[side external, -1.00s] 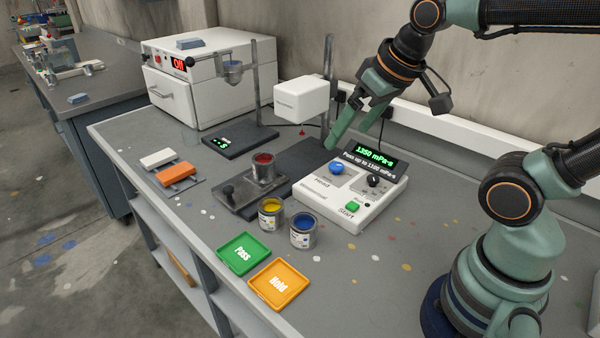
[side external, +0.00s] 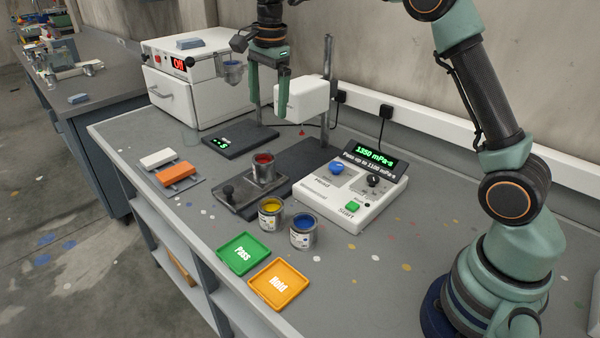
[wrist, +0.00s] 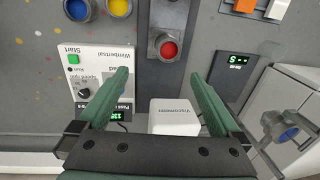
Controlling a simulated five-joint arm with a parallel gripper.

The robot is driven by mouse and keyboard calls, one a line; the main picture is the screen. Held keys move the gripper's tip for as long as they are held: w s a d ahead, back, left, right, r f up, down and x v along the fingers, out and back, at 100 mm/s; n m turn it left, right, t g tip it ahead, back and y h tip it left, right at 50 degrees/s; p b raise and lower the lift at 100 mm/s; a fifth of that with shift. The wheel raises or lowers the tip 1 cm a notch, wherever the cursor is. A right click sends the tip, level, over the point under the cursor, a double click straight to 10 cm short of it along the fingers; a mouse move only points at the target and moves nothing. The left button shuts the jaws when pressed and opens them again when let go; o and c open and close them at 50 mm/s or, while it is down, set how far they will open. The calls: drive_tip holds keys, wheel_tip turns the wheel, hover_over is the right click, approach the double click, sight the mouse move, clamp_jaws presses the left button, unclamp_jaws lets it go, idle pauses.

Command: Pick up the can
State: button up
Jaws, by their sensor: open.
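A metal can with red paint (side external: 263,168) stands upright in a dark holder (side external: 236,199) on the bench. It also shows in the wrist view (wrist: 168,48), ahead of my fingertips. A can with yellow paint (side external: 270,213) and a can with blue paint (side external: 302,231) stand side by side in front of it. Both show at the top of the wrist view, yellow (wrist: 119,7) and blue (wrist: 77,9). My gripper (side external: 269,108) points down, open and empty, above the back of the bench by the white viscometer head (side external: 302,99). In the wrist view my gripper (wrist: 160,74) shows both fingers apart.
A white control box (side external: 335,200) reads 1350 mPa·s, right of the red can. A green Pass tray (side external: 243,268) and orange Hold tray (side external: 285,305) lie at the front. A post (side external: 328,85) stands near my gripper. A white oven (side external: 165,108) stands back left.

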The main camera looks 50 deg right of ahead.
sight(264, 168)
drive_tip(key=w+f+m, duration=0.1)
drive_tip(key=f+m, duration=0.1)
drive_tip(key=f, duration=0.4)
drive_tip(key=w+f+m+g, duration=0.1)
drive_tip(key=w+f, duration=0.1)
drive_tip(key=f, duration=0.5)
drive_tip(key=w+d+f+m, duration=0.1)
drive_tip(key=f+m, duration=0.1)
drive_tip(key=f, duration=0.4)
drive_tip(key=shift+w+f+m, duration=0.25)
drive_tip(key=shift+f+m, duration=0.05)
drive_tip(key=shift+f, duration=0.05)
drive_tip(key=shift+c, duration=0.3)
clamp_jaws()
